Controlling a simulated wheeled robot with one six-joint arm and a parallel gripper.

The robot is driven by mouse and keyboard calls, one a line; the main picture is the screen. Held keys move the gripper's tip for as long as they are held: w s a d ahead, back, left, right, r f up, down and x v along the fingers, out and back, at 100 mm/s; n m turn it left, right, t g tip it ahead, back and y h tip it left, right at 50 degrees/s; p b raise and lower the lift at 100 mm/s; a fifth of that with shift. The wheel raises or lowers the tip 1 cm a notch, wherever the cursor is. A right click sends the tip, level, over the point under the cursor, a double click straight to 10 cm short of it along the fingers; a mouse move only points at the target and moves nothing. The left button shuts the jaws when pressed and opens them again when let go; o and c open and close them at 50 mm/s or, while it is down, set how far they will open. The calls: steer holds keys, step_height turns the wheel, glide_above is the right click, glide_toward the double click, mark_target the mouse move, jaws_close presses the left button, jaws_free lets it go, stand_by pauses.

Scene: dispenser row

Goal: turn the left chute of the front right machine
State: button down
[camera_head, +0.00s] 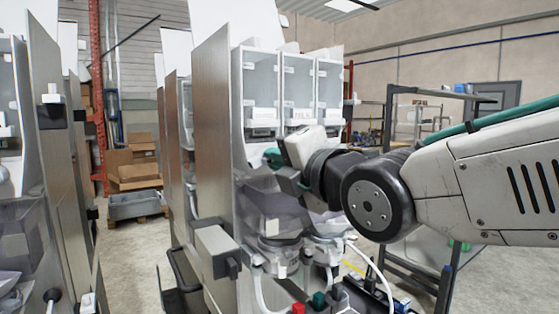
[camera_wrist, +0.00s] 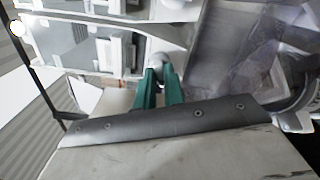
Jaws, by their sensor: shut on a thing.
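The front right machine (camera_head: 212,110) stands in the middle of the head view, with a tall side panel and clear-fronted bins (camera_head: 261,85) on top. My gripper (camera_head: 273,156) reaches in from the right, below the left bin; its green fingertips are mostly hidden by my wrist. In the wrist view the green fingers (camera_wrist: 158,85) are close together on a small pale rounded knob (camera_wrist: 158,61). It appears to belong to the left chute; the rest of the chute is hidden. A clear hopper (camera_head: 268,200) is below my gripper.
Another machine (camera_head: 50,140) stands at the left, with an aisle between. A grey box (camera_head: 216,243) sticks out low from the front right machine. Coloured caps (camera_head: 318,299) are at the bottom. A dark metal rack (camera_head: 390,120) stands behind my arm.

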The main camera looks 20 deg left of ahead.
steer(key=n, duration=2.5)
steer(key=shift+n, duration=0.4)
stand_by(1.6)
stand_by(0.3)
steer(key=c, duration=1.5)
jaws_free()
